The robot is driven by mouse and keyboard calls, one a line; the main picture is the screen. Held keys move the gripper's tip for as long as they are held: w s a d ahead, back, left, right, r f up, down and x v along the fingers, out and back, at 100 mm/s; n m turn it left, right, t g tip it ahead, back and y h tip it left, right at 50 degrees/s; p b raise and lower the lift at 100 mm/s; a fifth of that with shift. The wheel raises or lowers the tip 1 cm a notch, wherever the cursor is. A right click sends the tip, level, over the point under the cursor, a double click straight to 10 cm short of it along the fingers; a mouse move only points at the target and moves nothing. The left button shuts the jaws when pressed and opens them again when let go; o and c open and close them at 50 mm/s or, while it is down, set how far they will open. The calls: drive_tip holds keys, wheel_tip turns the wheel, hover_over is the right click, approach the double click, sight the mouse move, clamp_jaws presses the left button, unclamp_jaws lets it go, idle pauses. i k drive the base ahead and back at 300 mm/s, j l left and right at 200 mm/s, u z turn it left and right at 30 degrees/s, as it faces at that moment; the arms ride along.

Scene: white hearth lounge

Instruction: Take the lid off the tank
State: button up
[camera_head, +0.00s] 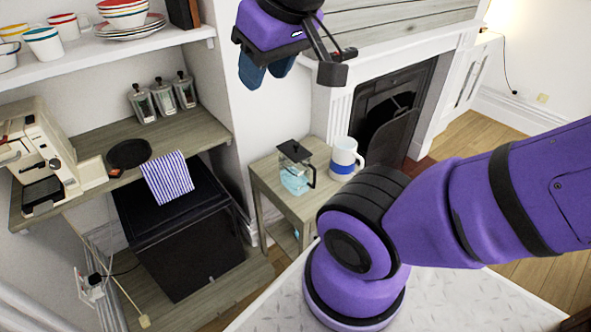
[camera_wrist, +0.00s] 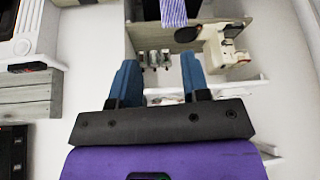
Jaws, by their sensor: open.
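The tank (camera_head: 296,180) is a small clear container with bluish contents and a dark handle on its right side. It stands upright on a small wooden side table (camera_head: 262,178). Its black lid (camera_head: 294,150) sits on top. My gripper (camera_head: 267,77) is high above and slightly left of the tank in the head view, well apart from it. In the wrist view my gripper (camera_wrist: 159,65) shows two blue fingers spread apart with nothing between them. The tank and lid are not visible in the wrist view.
A white mug with a blue band (camera_head: 344,158) stands close to the tank's right. Left are a counter with a coffee machine (camera_head: 40,150), a striped cloth (camera_head: 167,177) and several lidded jars (camera_head: 163,97). A shelf (camera_head: 100,52) with dishes is above. A fireplace (camera_head: 395,105) is behind.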

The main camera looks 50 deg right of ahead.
sight(293, 150)
drive_tip(key=l+z, duration=0.3)
drive_tip(key=i+l+z, duration=0.1)
drive_tip(key=l+z, duration=0.2)
drive_tip(key=l, duration=0.2)
drive_tip(key=i+l+z, duration=0.1)
drive_tip(key=l+z, duration=0.15)
drive_tip(key=l, duration=0.15)
